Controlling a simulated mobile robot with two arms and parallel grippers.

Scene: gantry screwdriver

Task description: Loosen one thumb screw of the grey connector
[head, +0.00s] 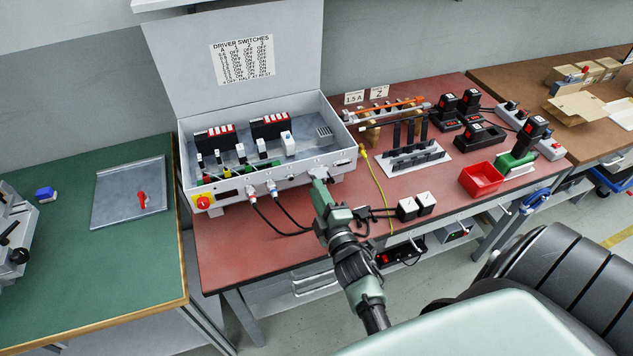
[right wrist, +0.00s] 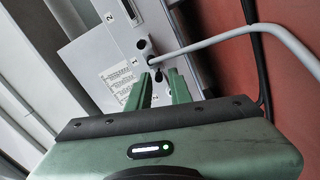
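The white driver box (head: 262,176) stands on the red bench with its lid up. The grey connector (head: 318,173) is at the right part of its front panel, partly hidden by my right gripper (head: 322,186). In the right wrist view, a thick grey cable (right wrist: 230,33) runs to the panel just beyond the fingertips. My right gripper (right wrist: 159,74) has its green fingers apart, with a small dark knob (right wrist: 158,77) at the gap between the tips. I cannot tell whether the fingers touch it. My left gripper is not in view.
Two cables with plugs (head: 250,193) leave the panel left of my right gripper. A red knob (head: 203,202) is on the box's corner.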

